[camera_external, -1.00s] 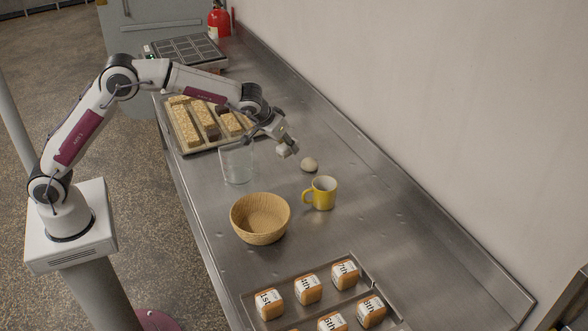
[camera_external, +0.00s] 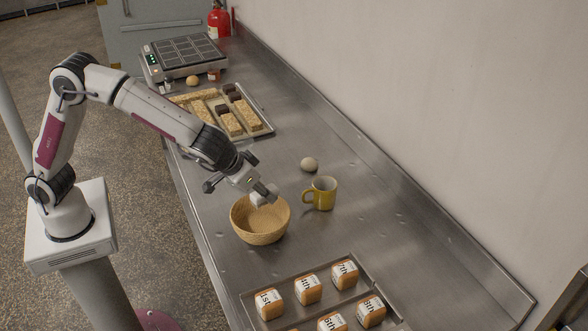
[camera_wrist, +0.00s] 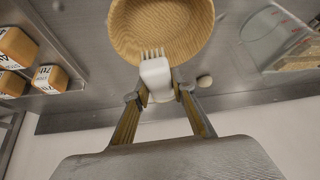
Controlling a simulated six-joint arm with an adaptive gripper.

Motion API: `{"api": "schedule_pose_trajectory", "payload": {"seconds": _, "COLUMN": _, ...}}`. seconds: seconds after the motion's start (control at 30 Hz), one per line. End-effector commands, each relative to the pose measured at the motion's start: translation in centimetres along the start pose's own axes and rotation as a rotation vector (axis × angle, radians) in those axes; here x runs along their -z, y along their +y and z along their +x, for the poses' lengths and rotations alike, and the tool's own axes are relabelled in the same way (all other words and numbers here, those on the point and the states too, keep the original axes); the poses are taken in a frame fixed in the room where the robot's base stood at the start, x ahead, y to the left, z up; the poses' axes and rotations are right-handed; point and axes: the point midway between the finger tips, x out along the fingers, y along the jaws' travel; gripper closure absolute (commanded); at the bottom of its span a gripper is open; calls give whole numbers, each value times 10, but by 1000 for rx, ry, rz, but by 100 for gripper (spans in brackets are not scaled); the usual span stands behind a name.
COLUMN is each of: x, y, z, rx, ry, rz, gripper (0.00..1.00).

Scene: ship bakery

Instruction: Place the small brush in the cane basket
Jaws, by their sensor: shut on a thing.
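In the external view the basket (camera_external: 262,232) is a round, light tan bowl standing empty on the steel counter. My gripper (camera_external: 266,195) is over the basket's far side there, with the white brush (camera_external: 259,203) under it. I cannot tell exactly how high the brush is above the rim.
A yellow mug (camera_external: 321,194) stands close to the right of the basket, with a pale round ball (camera_external: 309,164) behind it. A glass jug (camera_wrist: 272,38) shows in the wrist view. A tray (camera_external: 253,300) of labelled blocks lies in front; a bar tray (camera_external: 262,113) lies behind.

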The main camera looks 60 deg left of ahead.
Motion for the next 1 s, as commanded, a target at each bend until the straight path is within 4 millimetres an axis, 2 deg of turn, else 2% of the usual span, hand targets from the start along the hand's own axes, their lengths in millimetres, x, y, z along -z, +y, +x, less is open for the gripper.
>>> {"api": "schedule_pose_trajectory", "payload": {"seconds": 0.2, "x": -11, "y": -18, "z": 6, "rx": 50, "ry": -2, "rz": -98, "gripper": 100}}
{"api": "schedule_pose_trajectory", "payload": {"seconds": 0.77, "x": -11, "y": -20, "z": 6, "rx": 55, "ry": 1, "rz": -158, "gripper": 100}}
{"api": "schedule_pose_trajectory", "payload": {"seconds": 1.0, "x": -19, "y": -20, "z": 18, "rx": 57, "ry": -1, "rz": -156, "gripper": 100}}
